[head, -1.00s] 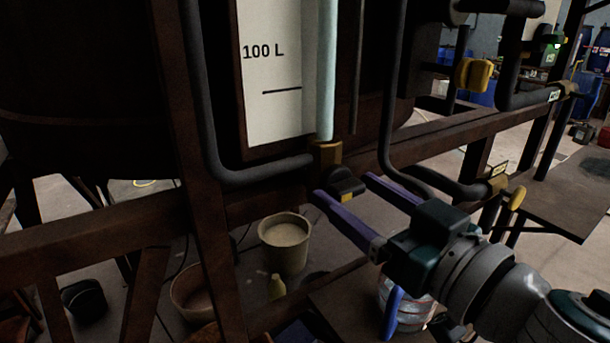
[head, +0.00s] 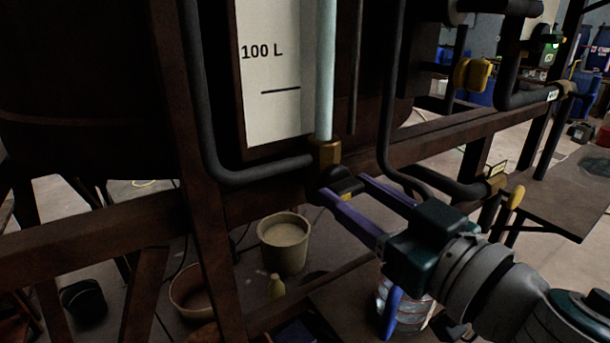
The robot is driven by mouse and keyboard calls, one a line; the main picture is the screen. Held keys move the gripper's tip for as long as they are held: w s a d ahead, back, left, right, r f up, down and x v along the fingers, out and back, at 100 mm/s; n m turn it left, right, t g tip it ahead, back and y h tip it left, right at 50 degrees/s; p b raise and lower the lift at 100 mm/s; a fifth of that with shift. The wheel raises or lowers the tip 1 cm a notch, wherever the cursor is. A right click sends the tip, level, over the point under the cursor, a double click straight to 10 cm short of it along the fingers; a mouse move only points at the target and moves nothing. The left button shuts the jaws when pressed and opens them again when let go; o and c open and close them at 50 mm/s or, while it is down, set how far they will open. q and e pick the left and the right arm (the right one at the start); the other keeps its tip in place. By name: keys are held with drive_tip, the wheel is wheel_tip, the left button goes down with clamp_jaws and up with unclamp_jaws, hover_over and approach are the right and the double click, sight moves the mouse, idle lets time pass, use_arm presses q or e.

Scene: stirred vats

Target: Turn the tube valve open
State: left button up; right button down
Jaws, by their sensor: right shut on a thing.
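The sight tube (head: 325,75) stands upright in front of a white scale plate marked 100 L. Its brass fitting (head: 327,155) is at the bottom of the tube. The tube valve's dark handle with a yellow mark (head: 344,186) sits just below the fitting. My right gripper (head: 342,186) reaches in from the lower right, with its two purple fingers on either side of the handle, shut on it. The fingers partly hide the handle. My left gripper is not in view.
A dark pipe (head: 240,176) runs into the fitting from the left. A brown frame beam (head: 430,139) crosses behind. A yellow-handled valve (head: 516,197) is at the right.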

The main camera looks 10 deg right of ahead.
drive_tip(key=n, duration=0.3)
drive_tip(key=shift+n, duration=0.3)
drive_tip(key=n, duration=0.4)
drive_tip(key=shift+n, duration=0.3)
drive_tip(key=n+b, duration=0.1)
drive_tip(key=n, duration=0.3)
drive_tip(key=shift+n, duration=0.3)
drive_tip(key=n, duration=0.4)
drive_tip(key=shift+n+b, duration=0.3)
drive_tip(key=shift+c, duration=1.2)
unclamp_jaws()
